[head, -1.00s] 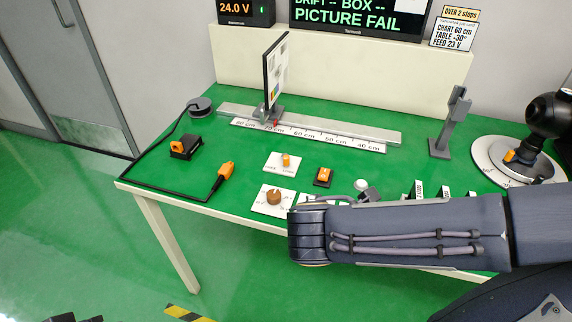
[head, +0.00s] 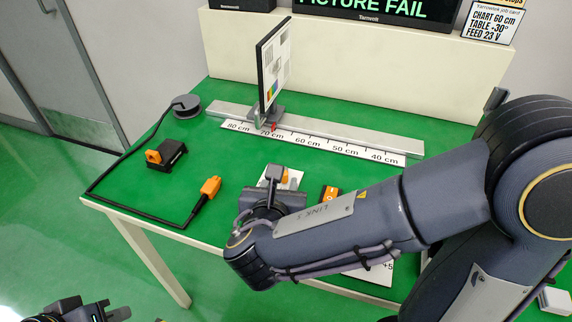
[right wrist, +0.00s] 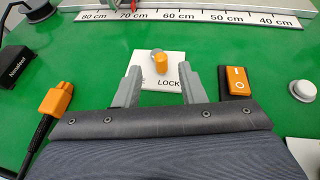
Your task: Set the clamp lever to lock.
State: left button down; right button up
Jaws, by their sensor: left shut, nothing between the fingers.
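The clamp lever is a small orange handle (right wrist: 161,66) on a white plate (right wrist: 146,62), with a grey part beside it. The plate's LOCK label shows at its front right. The handle sits near the plate's middle; I cannot tell its exact setting. My right gripper (right wrist: 163,72) is open, its two grey fingers apart on either side of the lever. In the head view the right gripper (head: 272,180) covers much of the plate (head: 295,177), and a bit of orange (head: 285,174) shows beside it. My left gripper (head: 118,313) is shut and empty at the bottom left, away from the table.
An orange rocker switch (right wrist: 237,82) is close to the right finger, with a round white button (right wrist: 303,91) beyond. An orange cable plug (right wrist: 56,98) lies at left. The rail with its ruler (head: 318,143) and chart board (head: 272,72) stand behind.

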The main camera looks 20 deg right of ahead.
jog(key=b+x, duration=0.1)
jog(key=x, duration=0.5)
jog(key=shift+w+d+f, duration=0.15)
jog(key=shift+w+f, duration=0.05)
jog(key=shift+w, duration=0.05)
